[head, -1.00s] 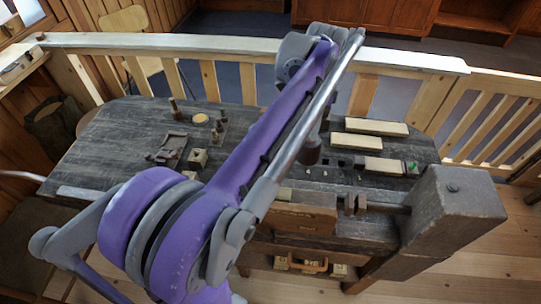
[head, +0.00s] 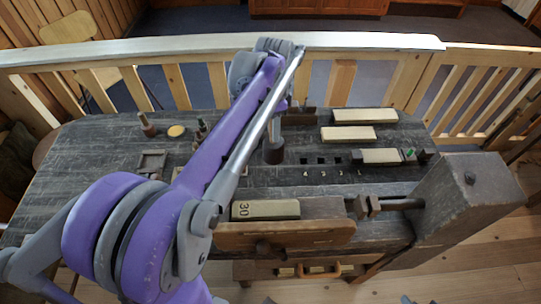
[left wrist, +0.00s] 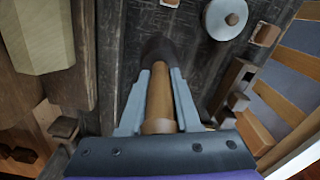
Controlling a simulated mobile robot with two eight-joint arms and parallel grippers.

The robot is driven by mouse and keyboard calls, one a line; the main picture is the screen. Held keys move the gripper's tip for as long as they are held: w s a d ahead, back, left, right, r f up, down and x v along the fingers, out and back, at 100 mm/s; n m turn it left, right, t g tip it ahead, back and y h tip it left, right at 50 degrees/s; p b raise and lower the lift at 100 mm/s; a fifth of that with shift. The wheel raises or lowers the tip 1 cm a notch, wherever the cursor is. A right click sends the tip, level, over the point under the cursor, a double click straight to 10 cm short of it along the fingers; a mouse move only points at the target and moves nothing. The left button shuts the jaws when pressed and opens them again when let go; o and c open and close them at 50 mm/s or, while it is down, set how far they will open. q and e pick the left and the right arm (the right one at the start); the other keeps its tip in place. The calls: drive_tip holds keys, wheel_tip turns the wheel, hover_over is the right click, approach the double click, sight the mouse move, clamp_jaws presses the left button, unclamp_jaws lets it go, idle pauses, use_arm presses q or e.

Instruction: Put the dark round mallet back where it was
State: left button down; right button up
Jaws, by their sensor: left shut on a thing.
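The dark round mallet (head: 273,153) shows in the head view as a short dark cylinder near the middle of the bench, left of a row of square holes. In the left wrist view its wooden handle (left wrist: 160,92) lies between the two grey fingers of my left gripper (left wrist: 160,100), and its dark head (left wrist: 157,50) is beyond the fingertips. My left gripper (head: 275,126) is shut on the handle, above the head. I cannot tell whether the head touches the bench top.
The dark bench (head: 95,160) carries pale blocks (head: 364,116) at the right and a block marked 30 (head: 265,209) at the front. Numbered square holes (head: 322,161) lie right of the mallet. A big wooden vise part (head: 470,195) stands front right. A railing (head: 340,82) runs behind.

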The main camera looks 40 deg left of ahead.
sight(273, 147)
use_arm(q)
drive_tip(key=shift+f, duration=3.6)
drive_tip(key=shift+f+b, duration=0.2)
drive_tip(key=shift+b, duration=0.1)
drive_tip(key=c, duration=0.6)
unclamp_jaws()
drive_tip(key=shift+r, duration=0.1)
wheel_tip(273, 147, up, 12)
drive_tip(key=shift+r+p, duration=0.1)
drive_tip(key=shift+p, duration=0.45)
drive_tip(key=shift+s, duration=0.1)
